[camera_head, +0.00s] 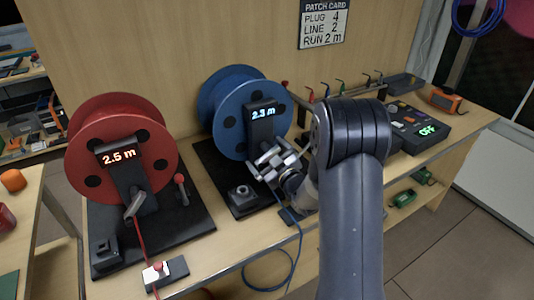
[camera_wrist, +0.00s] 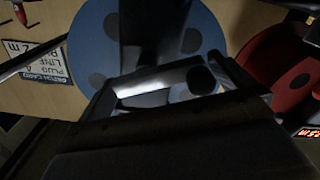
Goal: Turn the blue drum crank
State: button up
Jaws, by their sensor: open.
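The blue drum (camera_head: 232,135) stands on a black base, its display reading 2.3 m. My gripper (camera_head: 270,161) is open in front of its lower right side, below the display post. It hides the drum's crank in the head view. In the wrist view the blue drum (camera_wrist: 92,35) fills the upper middle. A pale bar with a dark round end, seemingly the crank (camera_wrist: 165,80), shows between the open fingers of my gripper (camera_wrist: 172,90). I cannot tell whether the fingers touch it.
A red drum (camera_head: 112,120) reading 2.5 m, with its own crank (camera_head: 134,204), stands to the left. A patch card (camera_head: 325,23) hangs behind.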

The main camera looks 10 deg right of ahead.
jog(key=shift+w, duration=0.1)
jog(key=shift+c, duration=0.4)
jog(key=c, duration=0.8)
jog(key=shift+o, duration=0.2)
jog(key=shift+f+n+b, duration=0.2)
jog(key=shift+n+b, duration=0.1)
jog(key=shift+b, duration=0.6)
jog(key=n+b, duration=0.1)
jog(key=b, duration=0.3)
jog(key=shift+f+n, duration=0.2)
jog(key=shift+n, duration=0.1)
jog(key=n+b, duration=0.1)
jog(key=b, duration=0.1)
jog(key=shift+r+b, duration=0.1)
jog(key=shift+b, duration=0.3)
jog(key=shift+r, duration=0.1)
jog(key=o, duration=0.8)
jog(key=shift+o, duration=0.2)
